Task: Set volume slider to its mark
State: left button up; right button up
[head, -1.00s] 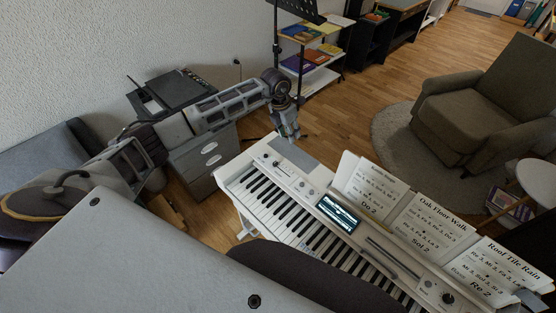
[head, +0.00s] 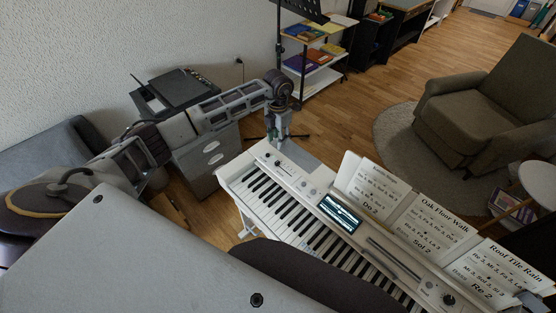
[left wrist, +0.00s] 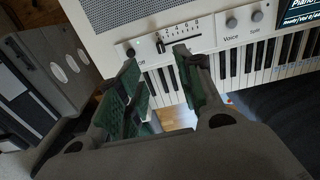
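A white digital piano (head: 306,178) stands with its keys facing the lower left. Its volume slider (left wrist: 160,46) shows in the left wrist view as a small dark knob near the left end of a marked scale on the top panel. In the head view the slider is too small to make out clearly. My left gripper (head: 277,142) is at the piano's left end, by its back edge. In the left wrist view its green-padded fingers (left wrist: 157,58) are apart, with nothing held, and their tips appear just below the slider. Its height above the panel is unclear. My right gripper is out of view.
Song sheets (head: 418,222) stand along the piano's back.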

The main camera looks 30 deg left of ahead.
aim_at(278, 161)
pick_arm(q)
notch_tip(278, 161, down, 13)
jog(key=shift+f+p, duration=0.1)
jog(key=shift+p, duration=0.7)
grip_shut()
dwell(0.3)
